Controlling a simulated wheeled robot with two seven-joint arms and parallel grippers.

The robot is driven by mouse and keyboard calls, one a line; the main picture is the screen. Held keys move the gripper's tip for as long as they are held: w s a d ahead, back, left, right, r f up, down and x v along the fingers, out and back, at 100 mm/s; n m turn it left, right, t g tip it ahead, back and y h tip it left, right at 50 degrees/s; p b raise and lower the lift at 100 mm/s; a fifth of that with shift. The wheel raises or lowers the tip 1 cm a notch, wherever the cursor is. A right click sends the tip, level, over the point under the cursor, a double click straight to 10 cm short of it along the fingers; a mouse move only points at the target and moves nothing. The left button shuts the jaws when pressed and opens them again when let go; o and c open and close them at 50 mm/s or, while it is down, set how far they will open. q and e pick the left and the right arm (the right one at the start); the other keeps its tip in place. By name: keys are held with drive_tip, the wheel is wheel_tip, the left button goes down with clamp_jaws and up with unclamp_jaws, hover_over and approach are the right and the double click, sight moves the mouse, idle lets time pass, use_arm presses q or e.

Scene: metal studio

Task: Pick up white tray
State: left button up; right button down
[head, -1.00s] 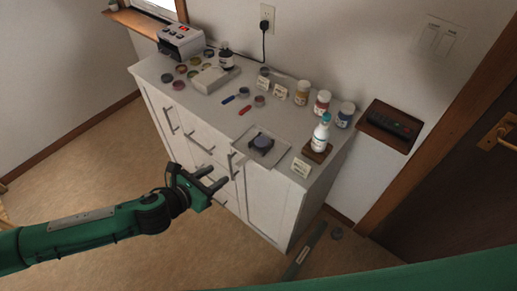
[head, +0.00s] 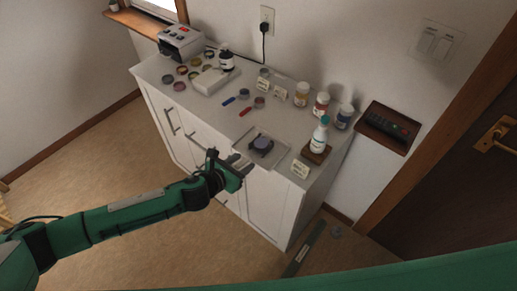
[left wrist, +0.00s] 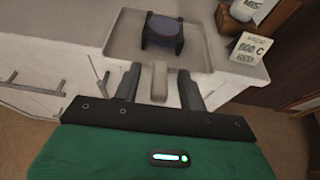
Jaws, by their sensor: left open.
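The white tray (head: 246,141) lies at the front edge of the white cabinet top and bears a dark stand with a dark blue round piece (head: 262,143). In the left wrist view the tray (left wrist: 124,42) has a short pale handle (left wrist: 159,86) pointing toward me. My left gripper (head: 243,163) is open at the tray's front side. In the left wrist view its fingers (left wrist: 159,74) stand on either side of the handle, with gaps on both sides. My right gripper is not in view.
A white bottle with a teal cap (head: 320,135) stands on a brown block right of the tray, near a small label card (head: 300,168). Several jars, small dishes, a white box (head: 209,81) and a grey machine (head: 181,42) stand farther back. Drawer handles stick out below.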

use_arm(q)
drive_tip(key=shift+c, duration=0.2)
clamp_jaws()
drive_tip(key=shift+r, duration=0.1)
